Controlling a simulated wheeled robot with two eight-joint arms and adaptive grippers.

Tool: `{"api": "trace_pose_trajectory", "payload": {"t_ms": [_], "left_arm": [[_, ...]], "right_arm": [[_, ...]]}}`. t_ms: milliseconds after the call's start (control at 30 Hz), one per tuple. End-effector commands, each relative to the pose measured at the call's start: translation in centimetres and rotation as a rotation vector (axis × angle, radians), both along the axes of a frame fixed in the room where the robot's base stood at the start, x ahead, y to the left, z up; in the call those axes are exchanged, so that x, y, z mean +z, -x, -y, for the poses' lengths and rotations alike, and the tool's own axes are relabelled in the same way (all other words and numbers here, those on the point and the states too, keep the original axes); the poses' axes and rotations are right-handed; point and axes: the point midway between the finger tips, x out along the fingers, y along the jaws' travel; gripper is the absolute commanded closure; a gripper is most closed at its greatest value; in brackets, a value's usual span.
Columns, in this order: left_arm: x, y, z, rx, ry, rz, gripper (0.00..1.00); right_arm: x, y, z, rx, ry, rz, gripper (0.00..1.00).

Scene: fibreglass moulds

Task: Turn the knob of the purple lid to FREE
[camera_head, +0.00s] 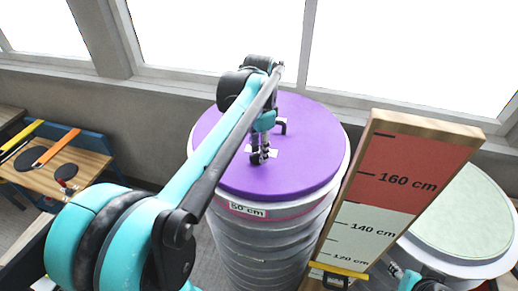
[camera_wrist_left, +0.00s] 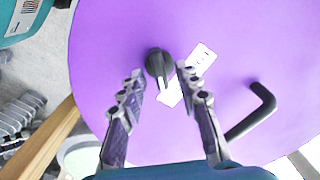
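The purple lid (camera_head: 310,125) lies on top of a tall stack of grey rings in the head view. In the left wrist view the lid (camera_wrist_left: 105,40) fills most of the picture. Its black knob (camera_wrist_left: 158,64) has a pointer aimed down, over a white label (camera_wrist_left: 203,60) whose writing I cannot read. My left gripper (camera_wrist_left: 160,76) is open above the lid, one fingertip on each side of the knob. I cannot tell whether they touch it. In the head view my left gripper (camera_head: 262,152) hides the knob. A teal and black part of my right arm shows at the bottom right; its fingers are unclear.
A black bent handle (camera_wrist_left: 252,112) stands on the lid beside the right finger. A height board (camera_head: 400,180) marked in cm stands right of the stack. A pale green-topped drum (camera_head: 465,220) is at far right, a wooden table (camera_head: 65,165) with tools at left.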

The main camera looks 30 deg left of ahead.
Motion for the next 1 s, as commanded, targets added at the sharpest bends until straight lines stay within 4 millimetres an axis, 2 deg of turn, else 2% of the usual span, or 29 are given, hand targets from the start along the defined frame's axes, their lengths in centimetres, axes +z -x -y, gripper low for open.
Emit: {"api": "trace_pose_trajectory", "payload": {"t_ms": [167, 267, 700, 833, 1000], "left_arm": [[0.2, 0.0, 0.0, 0.000, 0.000, 0.000, 0.67], [1.1, 0.0, 0.0, 0.000, 0.000, 0.000, 0.67], [9.9, 0.0, 0.0, 0.000, 0.000, 0.000, 0.67], [11.4, -0.1, 0.0, 0.000, 0.000, 0.000, 0.67], [12.0, 0.0, 0.0, 0.000, 0.000, 0.000, 0.67]], "right_arm": [[0.0, 0.0, 0.0, 0.000, 0.000, 0.000, 0.60], [0.0, 0.0, 0.0, 0.000, 0.000, 0.000, 0.60], [0.0, 0.0, 0.0, 0.000, 0.000, 0.000, 0.60], [0.0, 0.0, 0.0, 0.000, 0.000, 0.000, 0.60], [0.0, 0.0, 0.0, 0.000, 0.000, 0.000, 0.60]]}}
